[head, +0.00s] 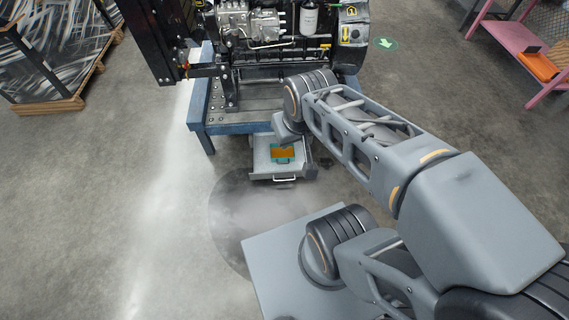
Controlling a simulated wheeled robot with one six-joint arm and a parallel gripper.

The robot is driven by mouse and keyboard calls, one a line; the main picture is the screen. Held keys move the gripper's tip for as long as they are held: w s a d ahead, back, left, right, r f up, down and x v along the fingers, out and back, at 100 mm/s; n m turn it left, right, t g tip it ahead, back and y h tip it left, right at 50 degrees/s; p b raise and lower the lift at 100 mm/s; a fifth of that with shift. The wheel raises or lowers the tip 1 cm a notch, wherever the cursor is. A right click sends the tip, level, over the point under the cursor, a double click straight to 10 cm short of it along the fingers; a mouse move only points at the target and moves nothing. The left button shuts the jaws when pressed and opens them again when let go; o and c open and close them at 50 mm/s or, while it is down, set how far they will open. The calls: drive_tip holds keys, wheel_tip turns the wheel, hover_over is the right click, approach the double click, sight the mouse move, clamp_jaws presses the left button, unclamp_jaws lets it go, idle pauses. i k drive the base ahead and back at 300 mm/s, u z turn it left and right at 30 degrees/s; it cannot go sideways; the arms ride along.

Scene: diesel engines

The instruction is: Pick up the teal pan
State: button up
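A small teal pan (278,160) shows in the head view, in a pulled-out grey drawer (262,173) at the front of the blue engine stand. An orange-yellow piece (283,153) covers much of it; I cannot tell whether this lies in the pan or above it. My arm reaches from the right, and the grey end near my gripper (287,130) is just above the back of the drawer. The fingers cannot be made out, nor whether they touch the pan.
A diesel engine (262,25) stands on the blue stand (198,115) just behind the drawer. A wooden pallet (45,106) is at the far left. A pink bench (512,38) with an orange tray (537,66) is at the right. The floor left of the drawer is clear.

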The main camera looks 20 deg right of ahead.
sight(277, 155)
drive_tip(key=z, duration=0.75)
drive_tip(key=k, duration=0.2)
drive_tip(key=u, duration=1.45)
drive_tip(key=i, duration=1)
drive_tip(key=z, duration=0.6)
drive_tip(key=i, duration=0.75)
drive_tip(key=z, duration=0.55)
